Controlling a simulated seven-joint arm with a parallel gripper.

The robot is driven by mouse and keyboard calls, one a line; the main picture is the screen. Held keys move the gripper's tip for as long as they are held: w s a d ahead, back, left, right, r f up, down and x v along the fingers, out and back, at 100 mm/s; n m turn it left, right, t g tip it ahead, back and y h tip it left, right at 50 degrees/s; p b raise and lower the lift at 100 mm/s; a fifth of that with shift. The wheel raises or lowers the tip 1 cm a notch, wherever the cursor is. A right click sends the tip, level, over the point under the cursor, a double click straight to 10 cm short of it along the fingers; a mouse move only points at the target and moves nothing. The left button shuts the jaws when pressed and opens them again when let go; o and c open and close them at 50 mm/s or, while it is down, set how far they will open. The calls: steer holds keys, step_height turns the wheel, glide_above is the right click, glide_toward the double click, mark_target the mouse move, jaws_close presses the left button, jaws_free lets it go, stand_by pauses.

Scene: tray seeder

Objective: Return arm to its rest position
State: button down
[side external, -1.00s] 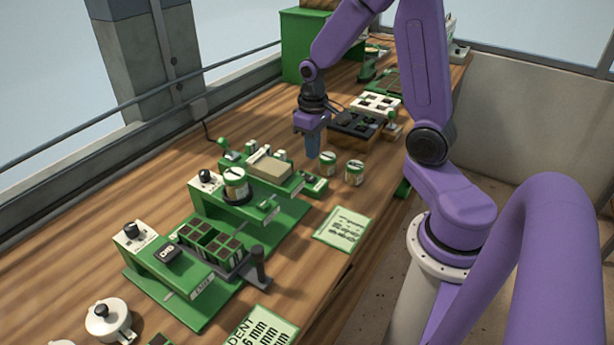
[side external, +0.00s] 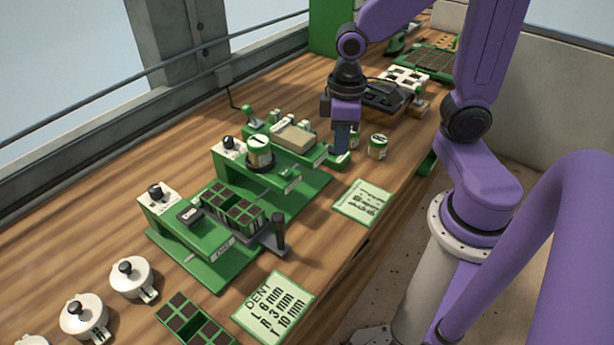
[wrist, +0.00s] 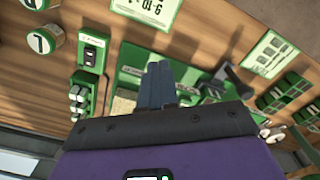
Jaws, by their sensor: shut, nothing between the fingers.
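My gripper (side external: 341,150) is purple with dark blue-grey fingers. It points down above the bench, beside two small green-and-cream jars. The fingers partly hide the nearer jar; the other jar (side external: 378,147) stands clear to the right. In the wrist view my gripper (wrist: 158,68) has its fingers together with nothing between them. A jar marked 1 (wrist: 38,41) is at the upper left there. The fingertips' exact height above the bench is hard to tell.
The green seeder base (side external: 208,268) carries a jar on a dial and dark-celled trays. White lidded pots (side external: 130,278), a DENT card (side external: 274,303) and another card (side external: 363,202) lie nearby. A black tray (side external: 388,97) is behind the gripper. Bare wood lies left of the seeder.

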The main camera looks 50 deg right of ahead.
steer(key=s+a+r+n, duration=0.1)
steer(key=s+n, duration=0.2)
steer(key=s, duration=0.3)
steer(key=s+a+r+n, duration=0.1)
steer(key=s+a+n, duration=0.1)
steer(key=s, duration=0.4)
steer(key=shift+a+r+n, duration=0.25)
steer(key=shift+r+n, duration=0.1)
steer(key=shift+n, duration=0.15)
steer(key=shift+w, duration=0.15)
steer(key=w+d+f+m, duration=0.1)
steer(key=w+d+m, duration=0.15)
steer(key=w, duration=0.35)
steer(key=w+d+f+m, duration=0.2)
steer(key=w+m, duration=0.2)
steer(key=w, duration=0.2)
steer(key=w+d+f+m, duration=0.3)
steer(key=w+d+m, duration=0.35)
steer(key=d, duration=0.45)
steer(key=shift+w+d+f, duration=0.1)
steer(key=shift+w+f, duration=0.05)
steer(key=shift+f, duration=1.5)
steer(key=shift+w+d+f, duration=0.1)
steer(key=shift+w+f, duration=0.05)
steer(key=shift+f, duration=1.5)
